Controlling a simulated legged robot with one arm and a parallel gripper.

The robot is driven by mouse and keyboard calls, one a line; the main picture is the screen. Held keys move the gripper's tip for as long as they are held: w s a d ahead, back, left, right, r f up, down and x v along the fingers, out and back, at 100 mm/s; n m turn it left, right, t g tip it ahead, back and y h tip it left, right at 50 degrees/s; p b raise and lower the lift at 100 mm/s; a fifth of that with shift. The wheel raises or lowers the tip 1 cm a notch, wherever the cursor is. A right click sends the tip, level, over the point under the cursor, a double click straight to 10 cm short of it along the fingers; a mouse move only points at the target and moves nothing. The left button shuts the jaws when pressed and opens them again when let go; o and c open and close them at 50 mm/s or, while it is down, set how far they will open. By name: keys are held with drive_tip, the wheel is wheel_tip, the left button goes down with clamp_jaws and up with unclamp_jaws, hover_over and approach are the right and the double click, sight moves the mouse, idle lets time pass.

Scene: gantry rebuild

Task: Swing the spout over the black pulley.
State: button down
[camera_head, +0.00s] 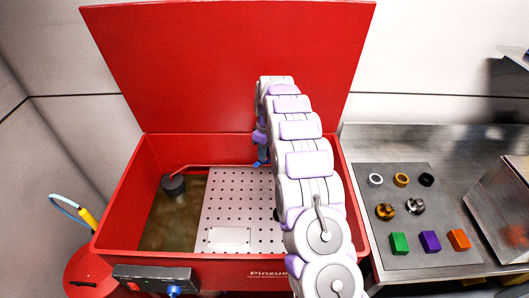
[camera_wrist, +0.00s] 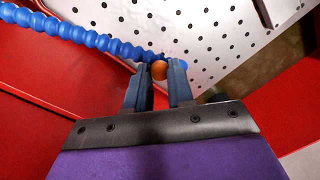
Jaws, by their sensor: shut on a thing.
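My gripper (camera_wrist: 164,74) is shut on the blue segmented spout (camera_wrist: 92,39) near its end. An orange ball-like tip (camera_wrist: 159,70) shows between the fingers, and the spout runs off to the upper left of the wrist view. In the head view my gripper (camera_head: 261,161) is at the back of the red washer basin, partly hidden by my arm. A small black ring-shaped piece (camera_head: 426,180), which looks like the black pulley, lies on the grey mat right of the washer, well away from my gripper.
The red washer (camera_head: 228,70) has its lid up. Its perforated plate (camera_head: 236,205) looks bare; a dark cylinder (camera_head: 174,185) with a thin pipe stands left of it. The grey mat (camera_head: 405,232) holds a white ring, a gold ring, two gears and coloured blocks.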

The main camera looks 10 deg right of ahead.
drive_tip(key=s+d+n+p, duration=0.2)
drive_tip(key=s+d+n, duration=0.1)
drive_tip(key=s, duration=0.3)
drive_tip(key=s+d+n+p, duration=0.2)
drive_tip(key=s+d+n, duration=0.1)
drive_tip(key=s, duration=0.3)
drive_tip(key=shift+n+h, duration=0.3)
drive_tip(key=shift+n, duration=0.1)
drive_tip(key=shift+s+r, duration=0.1)
drive_tip(key=c, duration=1)
unclamp_jaws()
drive_tip(key=r+p, duration=0.1)
drive_tip(key=r, duration=0.4)
drive_tip(key=w+r+p, duration=0.1)
drive_tip(key=r, duration=0.5)
drive_tip(key=r+p, duration=0.1)
drive_tip(key=r, duration=0.5)
drive_tip(key=shift+w+d, duration=0.2)
drive_tip(key=shift+w, duration=0.1)
